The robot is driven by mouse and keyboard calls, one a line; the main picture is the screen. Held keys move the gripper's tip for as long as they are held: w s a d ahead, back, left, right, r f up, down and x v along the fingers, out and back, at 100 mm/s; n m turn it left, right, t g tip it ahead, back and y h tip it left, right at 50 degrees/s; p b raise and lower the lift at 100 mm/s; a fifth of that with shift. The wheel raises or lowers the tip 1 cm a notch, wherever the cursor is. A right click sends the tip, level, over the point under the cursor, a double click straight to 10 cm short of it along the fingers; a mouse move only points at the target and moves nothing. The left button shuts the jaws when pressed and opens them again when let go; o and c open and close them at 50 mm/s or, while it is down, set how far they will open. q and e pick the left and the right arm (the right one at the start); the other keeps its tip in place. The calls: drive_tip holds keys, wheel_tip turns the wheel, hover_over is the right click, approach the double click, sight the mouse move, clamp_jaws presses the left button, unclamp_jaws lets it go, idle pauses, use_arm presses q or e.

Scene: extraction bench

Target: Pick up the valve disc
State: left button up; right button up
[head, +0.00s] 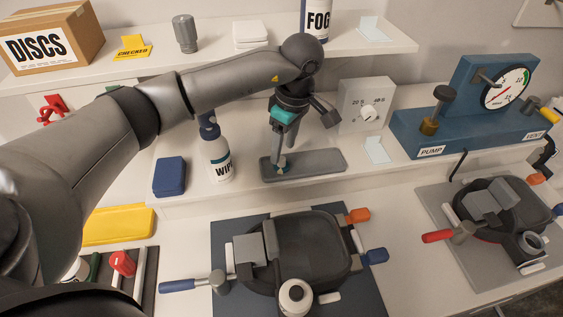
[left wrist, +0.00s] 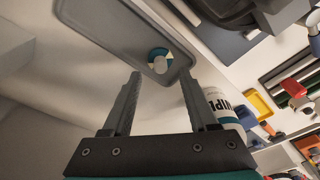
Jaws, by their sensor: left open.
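The valve disc (left wrist: 159,61), a small round piece in teal and pale cream, lies in a shallow grey tray (left wrist: 98,22). In the head view the grey tray (head: 322,162) sits on the bench shelf, and the disc is mostly hidden at my fingertips. My left gripper (head: 279,163) points down over the left part of the tray. In the left wrist view my left gripper (left wrist: 160,80) is open, its fingers apart on either side of the line to the disc. Nothing is held between them. My right gripper is not in view.
A WIPE bottle (head: 219,158) and a blue case (head: 170,177) stand left of the tray. A grey dial box (head: 366,105) stands behind it on the right. A blue pump unit (head: 410,130) is farther right. A dark clamped fixture (head: 312,245) lies in front.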

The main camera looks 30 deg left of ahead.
sight(282, 158)
use_arm(q)
drive_tip(key=shift+a+f, duration=0.15)
drive_tip(key=shift+f, duration=1.35)
clamp_jaws()
